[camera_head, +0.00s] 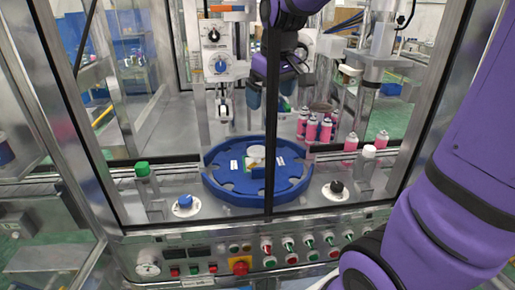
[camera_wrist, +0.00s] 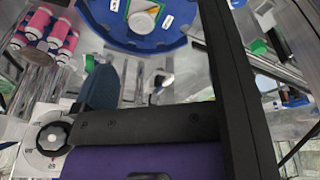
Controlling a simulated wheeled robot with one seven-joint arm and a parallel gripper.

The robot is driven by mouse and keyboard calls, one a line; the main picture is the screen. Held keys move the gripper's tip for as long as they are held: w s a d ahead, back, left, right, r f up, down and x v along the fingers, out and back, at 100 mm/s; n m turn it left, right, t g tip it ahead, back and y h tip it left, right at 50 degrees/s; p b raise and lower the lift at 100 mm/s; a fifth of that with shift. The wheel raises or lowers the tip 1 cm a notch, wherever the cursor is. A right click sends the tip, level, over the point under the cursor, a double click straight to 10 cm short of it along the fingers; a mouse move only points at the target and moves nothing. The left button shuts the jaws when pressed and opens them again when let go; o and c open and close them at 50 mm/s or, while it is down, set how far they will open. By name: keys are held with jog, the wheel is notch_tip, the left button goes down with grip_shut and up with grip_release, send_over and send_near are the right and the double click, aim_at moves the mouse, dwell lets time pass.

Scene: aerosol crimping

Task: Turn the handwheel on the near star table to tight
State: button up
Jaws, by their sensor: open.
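The near star table (camera_head: 222,190) is a blue round plate with notches around its rim, standing at the middle of the machine deck. A pale round handwheel (camera_head: 256,153) sits at its centre; a black upright bar crosses in front of the table beside it. The table (camera_wrist: 112,38) and the pale handwheel (camera_wrist: 146,18) also show at the top of the wrist view. I cannot read the handwheel's tightness. My gripper (camera_head: 279,97) is open and empty, above and behind the table, apart from the handwheel. The bar partly hides it; one blue finger shows in the wrist view.
Pink cans (camera_head: 318,130) stand right of and behind the table. A white unit with black and blue knobs (camera_head: 220,66) is left of my gripper. The black upright bar (camera_head: 269,160) stands in front. Green, blue and black caps line the front deck above a button panel (camera_head: 240,266).

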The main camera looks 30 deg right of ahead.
jog(key=w+d+f+n+g, duration=0.1)
jog(key=w+d+f+g, duration=0.15)
jog(key=w+f, duration=0.55)
jog(key=n, duration=0.1)
send_over(257, 150)
notch_tip(257, 150, down, 6)
notch_tip(257, 150, down, 11)
jog(key=shift+w+d+r, duration=0.1)
jog(key=shift+d+r, duration=0.05)
jog(key=shift+c, duration=0.5)
jog(key=c, duration=0.7)
jog(key=shift+c, duration=0.2)
